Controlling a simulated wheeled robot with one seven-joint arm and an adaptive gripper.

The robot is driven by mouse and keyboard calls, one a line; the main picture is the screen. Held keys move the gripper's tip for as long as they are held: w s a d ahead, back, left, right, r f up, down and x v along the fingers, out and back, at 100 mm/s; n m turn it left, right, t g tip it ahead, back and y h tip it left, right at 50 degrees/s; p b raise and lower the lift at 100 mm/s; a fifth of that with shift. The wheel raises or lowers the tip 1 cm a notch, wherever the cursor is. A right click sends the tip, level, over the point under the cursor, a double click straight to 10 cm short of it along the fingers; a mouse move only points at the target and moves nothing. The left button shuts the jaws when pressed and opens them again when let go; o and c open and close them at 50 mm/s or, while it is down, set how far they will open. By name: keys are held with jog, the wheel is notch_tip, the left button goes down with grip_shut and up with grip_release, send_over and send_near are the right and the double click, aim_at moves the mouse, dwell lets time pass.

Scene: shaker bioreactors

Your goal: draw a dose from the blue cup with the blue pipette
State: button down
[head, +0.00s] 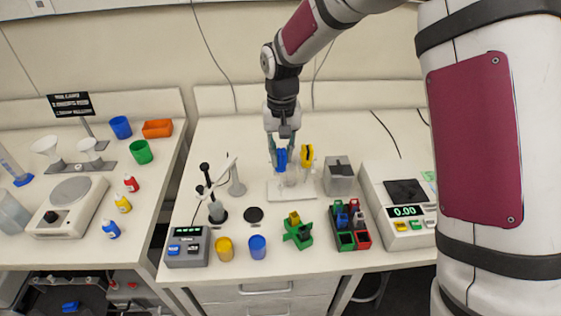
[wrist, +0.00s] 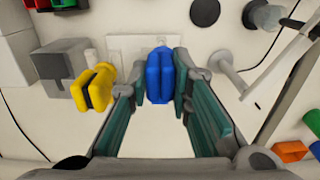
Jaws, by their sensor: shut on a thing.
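The blue pipette (head: 281,160) stands at the white pipette stand (head: 290,193), beside the yellow pipette (head: 307,155). My gripper (head: 280,150) comes down from above with its teal fingers on either side of the blue pipette and is shut on it. In the wrist view the blue pipette (wrist: 159,75) lies between the fingertips, with the yellow pipette (wrist: 92,86) to its left. I cannot tell whether the blue pipette still rests in the stand. The blue cup (head: 257,247) stands near the bench's front edge; its contents are not visible.
A yellow cup (head: 224,249) and a grey control box (head: 187,247) stand left of the blue cup. Green and red racks (head: 348,228) and a balance (head: 398,205) stand to the right. A grey box (head: 339,176) is close right of the stand. Another blue cup (head: 121,127) is on the left bench.

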jog(key=shift+s+p, duration=0.95)
jog(key=shift+s, duration=0.7)
jog(key=shift+r, duration=1.5)
jog(key=c, duration=2)
grip_release()
grip_shut()
